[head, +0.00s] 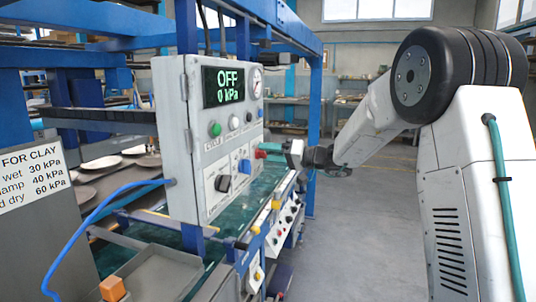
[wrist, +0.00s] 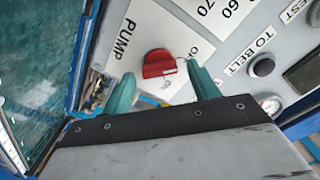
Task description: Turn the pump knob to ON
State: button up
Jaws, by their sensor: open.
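The pump knob is a red knob (wrist: 157,65) on a white plate marked PUMP in the wrist view. Its long side lies roughly across the picture. Lettering beside it is partly cut off by a finger, so I cannot read its setting. My gripper (wrist: 163,88) is open, with one teal finger on each side just below the knob, seemingly apart from it. In the head view my gripper (head: 272,149) is at the right edge of the grey control box (head: 187,95), with a bit of red (head: 260,154) beside it. The display (head: 229,87) reads OFF, 0 kPa.
The box front also carries a black knob (head: 223,183), a blue knob (head: 244,166), a green button (head: 215,129) and a gauge (head: 256,83). A blue hose (head: 110,200) runs from its left side. A pressure sign (head: 30,178) stands at left. Open floor lies right of the machine.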

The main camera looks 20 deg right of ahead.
jog(key=shift+w+a, duration=0.3)
jog(key=shift+a, duration=0.1)
jog(key=c, duration=1)
